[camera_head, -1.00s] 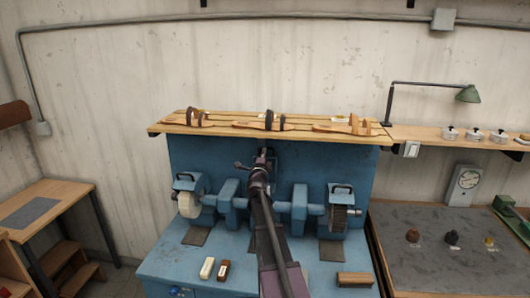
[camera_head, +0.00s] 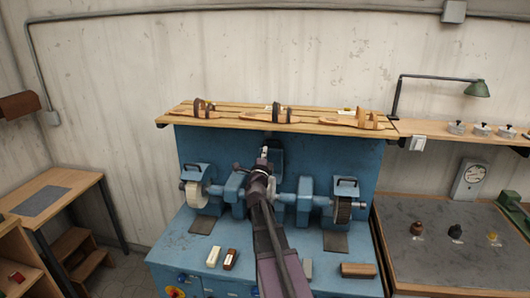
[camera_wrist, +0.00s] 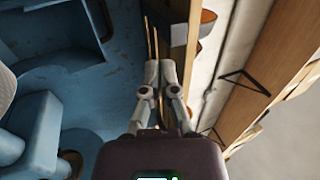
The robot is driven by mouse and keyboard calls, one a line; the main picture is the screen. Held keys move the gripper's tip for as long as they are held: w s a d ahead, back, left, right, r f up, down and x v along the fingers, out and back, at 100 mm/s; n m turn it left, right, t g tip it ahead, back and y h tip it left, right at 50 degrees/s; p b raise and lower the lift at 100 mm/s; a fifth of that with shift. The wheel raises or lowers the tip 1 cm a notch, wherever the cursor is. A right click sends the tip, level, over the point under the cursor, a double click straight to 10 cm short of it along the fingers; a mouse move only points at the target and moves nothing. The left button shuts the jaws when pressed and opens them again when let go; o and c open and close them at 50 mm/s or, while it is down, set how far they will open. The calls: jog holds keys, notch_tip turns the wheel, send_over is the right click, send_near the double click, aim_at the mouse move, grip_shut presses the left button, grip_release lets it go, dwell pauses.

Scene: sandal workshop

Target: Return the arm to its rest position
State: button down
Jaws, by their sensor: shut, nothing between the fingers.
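My arm reaches up from the bottom middle of the head view, in front of the blue grinding machine (camera_head: 215,248). My gripper (camera_head: 264,151) is at the arm's far end, below the wooden sandal shelf (camera_head: 225,120). In the wrist view my gripper (camera_wrist: 160,66) has its two fingers together and holds nothing. The shelf edge (camera_wrist: 192,50) shows just beyond the fingertips there, and the gap between them cannot be judged.
Several sandals (camera_head: 268,119) lie on the shelf. A pale grinding wheel (camera_head: 194,194) and a dark brush wheel (camera_head: 342,210) flank my arm. A workbench (camera_head: 440,265) stands right, a small table (camera_head: 80,183) left. A lamp (camera_head: 476,88) overhangs the right shelf.

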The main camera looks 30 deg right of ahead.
dwell(0.4)
jog(key=a+f+n+g+y, duration=0.2)
jog(key=a+f+n+y, duration=0.65)
jog(key=a, duration=0.45)
jog(key=a+f+n+g+y, duration=0.1)
jog(key=a+f+n+y, duration=0.6)
jog(key=a+n, duration=0.45)
jog(key=s+a+f+n+g+b, duration=0.1)
jog(key=s+a+f+n+g, duration=0.2)
jog(key=s, duration=0.8)
jog(key=s+a+f+n+g, duration=0.3)
jog(key=s+a+f+g, duration=0.5)
jog(key=s, duration=0.3)
jog(key=shift+s+n+g+b, duration=0.2)
jog(key=shift+n+g+b, duration=0.2)
jog(key=shift+g, duration=0.4)
